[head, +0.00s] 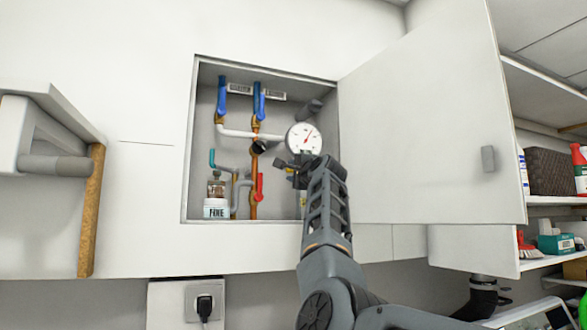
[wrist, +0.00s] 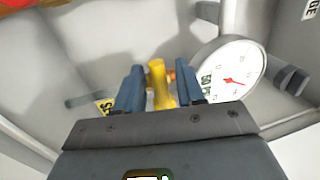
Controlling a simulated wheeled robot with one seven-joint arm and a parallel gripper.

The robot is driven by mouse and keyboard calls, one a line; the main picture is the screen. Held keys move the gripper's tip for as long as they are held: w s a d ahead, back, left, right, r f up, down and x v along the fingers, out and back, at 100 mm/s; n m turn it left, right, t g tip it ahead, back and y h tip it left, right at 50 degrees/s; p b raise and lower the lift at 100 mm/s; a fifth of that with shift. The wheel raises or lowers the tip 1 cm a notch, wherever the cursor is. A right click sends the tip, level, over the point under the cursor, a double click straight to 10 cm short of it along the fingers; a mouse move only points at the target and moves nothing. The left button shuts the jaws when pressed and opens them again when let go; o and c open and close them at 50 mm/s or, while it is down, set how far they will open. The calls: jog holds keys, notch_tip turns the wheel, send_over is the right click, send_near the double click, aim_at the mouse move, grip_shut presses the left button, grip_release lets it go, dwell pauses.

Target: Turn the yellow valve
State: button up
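The yellow valve (wrist: 158,84) shows in the wrist view as an upright yellow handle between my two fingers. My gripper (wrist: 159,88) is open, with one finger on each side of the handle. Narrow gaps show beside the handle, and I see no clear contact. In the head view my gripper (head: 296,170) reaches into the open wall cabinet (head: 187,150), just below the round gauge (head: 304,139). There the gripper and arm hide the valve handle.
The gauge (wrist: 229,72) is close to my right finger in the wrist view. Blue-handled valves (head: 222,95), a red-handled valve (head: 260,186) and a jar (head: 216,208) stand left of my gripper. The cabinet door (head: 430,130) hangs open on the right.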

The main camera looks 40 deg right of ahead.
jog(key=shift+w, duration=0.2)
jog(key=shift+c, duration=0.3)
grip_shut()
